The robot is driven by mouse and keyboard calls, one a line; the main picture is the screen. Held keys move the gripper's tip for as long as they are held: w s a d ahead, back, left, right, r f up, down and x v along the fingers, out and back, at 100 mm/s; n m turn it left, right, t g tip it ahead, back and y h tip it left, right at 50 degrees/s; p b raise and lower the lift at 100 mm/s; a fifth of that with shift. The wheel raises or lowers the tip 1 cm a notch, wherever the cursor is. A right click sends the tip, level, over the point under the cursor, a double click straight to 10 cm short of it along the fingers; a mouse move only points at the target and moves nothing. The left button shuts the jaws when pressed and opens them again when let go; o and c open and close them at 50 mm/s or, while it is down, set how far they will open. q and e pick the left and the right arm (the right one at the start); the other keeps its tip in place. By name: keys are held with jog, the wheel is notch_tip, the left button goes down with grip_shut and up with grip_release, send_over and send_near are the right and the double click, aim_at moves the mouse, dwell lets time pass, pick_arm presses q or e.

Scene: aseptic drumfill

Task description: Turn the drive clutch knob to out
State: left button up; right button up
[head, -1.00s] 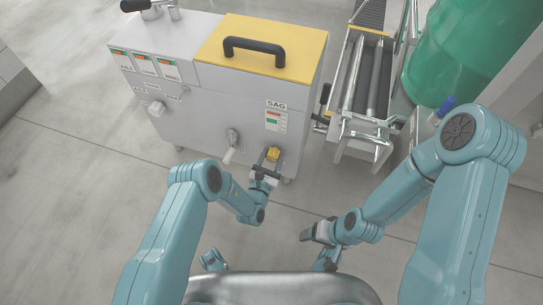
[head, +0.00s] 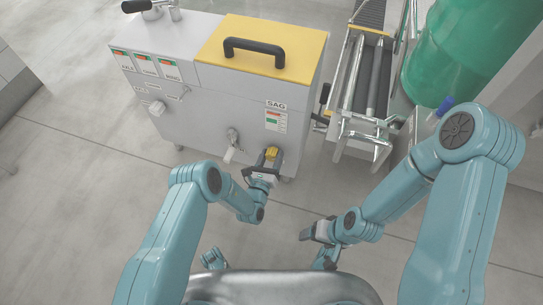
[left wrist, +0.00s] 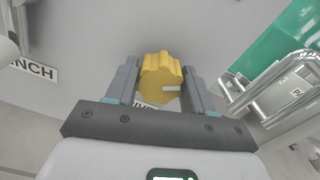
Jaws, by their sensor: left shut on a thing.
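The drive clutch knob is a yellow, lobed knob (head: 271,153) low on the front of the grey machine, near its right corner. In the left wrist view the knob (left wrist: 161,77) sits between the two fingers, with a white pointer line facing right. My left gripper (head: 268,160) is shut on the knob; it also shows in the left wrist view (left wrist: 161,88). A label under the knob is mostly hidden, so its position marks cannot be read. My right gripper (head: 309,234) hangs away from the machine, above the floor; its jaw opening cannot be made out.
The grey machine (head: 195,105) has a yellow lid (head: 300,68) with a black handle. A small tap (head: 232,140) sticks out left of the knob. A roller conveyor (head: 366,85) and a green drum (head: 455,60) stand at right. Floor in front is clear.

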pick_arm(q)
jog(key=n, duration=0.6)
jog(key=shift+w+a+r, duration=0.1)
jog(key=shift+a, duration=0.05)
jog(key=n, duration=0.6)
jog(key=shift+a, duration=0.15)
dwell(0.4)
jog(key=o, duration=1)
